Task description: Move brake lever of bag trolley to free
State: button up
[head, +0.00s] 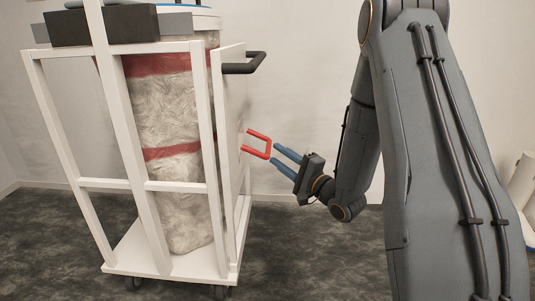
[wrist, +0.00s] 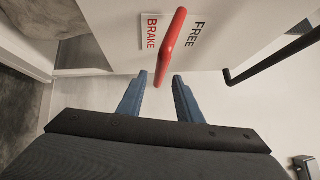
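The bag trolley (head: 122,195) is a white frame holding a tall, wrinkled pale bag (head: 172,115) with red bands. Its red brake lever (head: 258,133) sticks out from the right side panel as a U-shaped handle. In the wrist view the lever (wrist: 171,42) runs between a BRAKE label (wrist: 151,32) on its left and a FREE label (wrist: 194,33) on its right. My gripper (head: 273,154) is open with blue fingers at the lever's outer end. In the wrist view that end shows between the fingertips; contact cannot be told.
A black push handle (head: 245,68) juts from the trolley above the lever; it also shows at the right of the wrist view (wrist: 275,58). A dark box (head: 102,25) sits on top of the trolley. Dark floor to the trolley's right is open. A plain wall stands behind.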

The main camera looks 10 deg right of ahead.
aim_at(268, 146)
jog(key=b+x, duration=0.2)
jog(key=x, duration=0.3)
jog(key=shift+w+a, duration=0.2)
jog(key=shift+w, duration=0.15)
grip_shut()
